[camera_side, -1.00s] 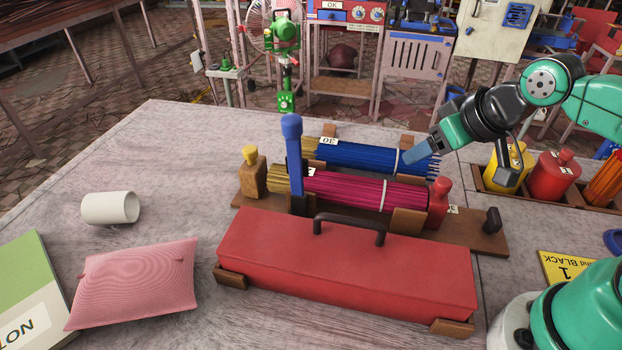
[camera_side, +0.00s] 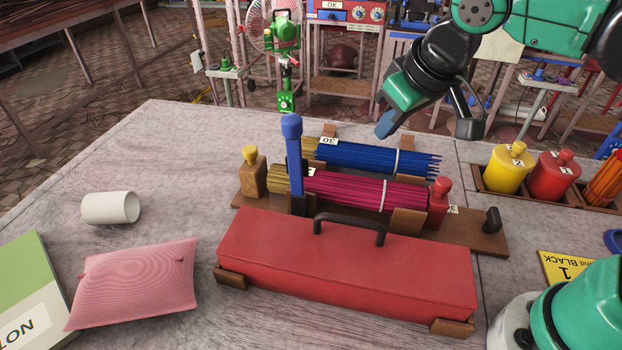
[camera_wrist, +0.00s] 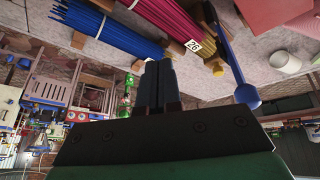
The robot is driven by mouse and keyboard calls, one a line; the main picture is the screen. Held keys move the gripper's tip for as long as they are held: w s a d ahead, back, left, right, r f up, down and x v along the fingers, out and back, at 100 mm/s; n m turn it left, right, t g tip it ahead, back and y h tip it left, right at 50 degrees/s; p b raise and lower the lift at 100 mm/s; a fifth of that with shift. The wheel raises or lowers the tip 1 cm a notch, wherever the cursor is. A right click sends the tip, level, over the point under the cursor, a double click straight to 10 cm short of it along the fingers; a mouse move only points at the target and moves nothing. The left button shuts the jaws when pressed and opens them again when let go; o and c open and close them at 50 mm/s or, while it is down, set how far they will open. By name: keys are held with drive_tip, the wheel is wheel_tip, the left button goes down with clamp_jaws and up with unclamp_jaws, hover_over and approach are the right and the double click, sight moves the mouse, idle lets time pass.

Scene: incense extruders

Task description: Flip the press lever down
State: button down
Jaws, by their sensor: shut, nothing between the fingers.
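The blue press lever (camera_side: 295,165) stands upright at the left part of the wooden rack, with a round blue knob on top. In the wrist view the lever (camera_wrist: 229,55) shows at the right, its knob pointing down in the picture. My gripper (camera_side: 385,125) is shut and empty, in the air above the right end of the blue incense bundle (camera_side: 365,158). It is right of the lever and apart from it. In the wrist view my gripper's dark fingers (camera_wrist: 160,82) are together. A magenta bundle (camera_side: 350,190) lies beside the lever on the rack (camera_side: 470,232).
A red box (camera_side: 340,268) with a black handle stands in front of the rack. Yellow and red bottles (camera_side: 508,168) sit in a tray at the right. A white cup (camera_side: 108,208) and pink cushion (camera_side: 135,282) lie at the left. The table behind the lever is clear.

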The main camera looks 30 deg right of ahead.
drive_tip(key=n+h, duration=0.1)
drive_tip(key=h, duration=0.1)
approach(295, 160)
wheel_tip(295, 160, up, 2)
drive_tip(key=d, duration=0.2)
drive_tip(key=s+a+r+h, duration=0.1)
drive_tip(key=s+a+r, duration=0.1)
drive_tip(key=a, duration=0.3)
drive_tip(key=s+a+r+t, duration=0.1)
drive_tip(key=a, duration=0.4)
drive_tip(key=shift+s+a+r+h, duration=0.3)
drive_tip(key=shift+s+r+h, duration=0.05)
drive_tip(key=shift+s+h, duration=0.05)
drive_tip(key=w+d+f, duration=0.6)
drive_tip(key=d+f, duration=0.1)
drive_tip(key=shift+w+d+f, duration=0.15)
drive_tip(key=shift+w+f, duration=0.05)
drive_tip(key=shift+f, duration=0.1)
drive_tip(key=shift+w+d, duration=0.1)
